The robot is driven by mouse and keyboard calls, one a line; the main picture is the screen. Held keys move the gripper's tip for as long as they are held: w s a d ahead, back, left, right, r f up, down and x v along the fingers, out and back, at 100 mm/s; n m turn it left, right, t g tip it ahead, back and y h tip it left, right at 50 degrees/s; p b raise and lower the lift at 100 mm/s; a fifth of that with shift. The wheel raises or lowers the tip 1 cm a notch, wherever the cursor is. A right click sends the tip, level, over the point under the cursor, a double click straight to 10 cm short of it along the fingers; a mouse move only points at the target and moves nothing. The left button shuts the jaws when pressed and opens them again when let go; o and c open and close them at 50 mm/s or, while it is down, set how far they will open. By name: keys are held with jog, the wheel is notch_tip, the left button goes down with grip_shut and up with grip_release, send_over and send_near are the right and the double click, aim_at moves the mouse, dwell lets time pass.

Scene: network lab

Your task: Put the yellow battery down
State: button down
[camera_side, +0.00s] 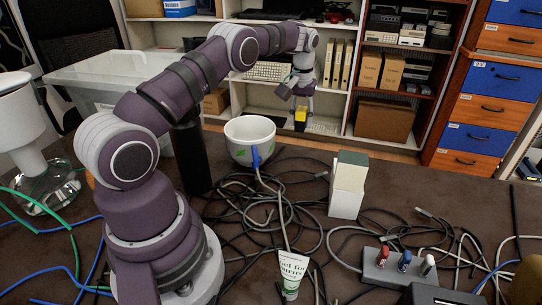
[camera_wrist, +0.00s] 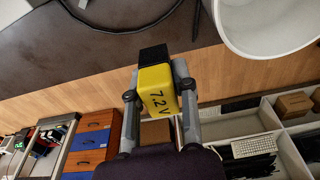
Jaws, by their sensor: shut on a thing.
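The yellow battery (camera_wrist: 157,92) has a black end and "7.2 V" printed on its side. My gripper (camera_wrist: 159,98) is shut on it, with one finger on each side in the wrist view. In the side view the battery (camera_side: 300,115) hangs below my gripper (camera_side: 301,104), at the far side of the dark table (camera_side: 285,165). The wrist view shows wooden floor behind the battery, and the table edge lies near its black end. Whether it is over the table or past the edge is hard to tell.
A large white cup (camera_side: 243,140) stands near the far edge, with a blue-tipped cable over its rim. A white and green box (camera_side: 347,186) stands to the right. Tangled cables, a power strip (camera_side: 398,267) and a small labelled tube (camera_side: 292,274) cover much of the front.

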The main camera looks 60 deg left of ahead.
aim_at(301, 112)
notch_tip(301, 112, down, 8)
jog(key=shift+f, duration=0.2)
jog(key=shift+f, duration=0.1)
jog(key=c, duration=0.9)
grip_release()
jog(key=r, duration=0.4)
jog(key=s+d+r, duration=0.1)
jog(key=r, duration=0.7)
jog(key=shift+s+d+r, duration=0.15)
jog(key=shift+d+r, duration=0.1)
jog(key=s+d+r+m+t, duration=0.2)
jog(key=s+d+r+m, duration=0.1)
jog(key=d+r, duration=0.35)
jog(key=s+d+r+m+t+h, duration=0.1)
jog(key=s+d+m, duration=0.5)
jog(key=s, duration=0.8)
jog(key=d+t, duration=0.1)
jog(key=d, duration=0.2)
jog(key=shift+s+d+r, duration=0.15)
jog(key=shift+s+r, duration=0.05)
jog(key=shift+s, duration=0.2)
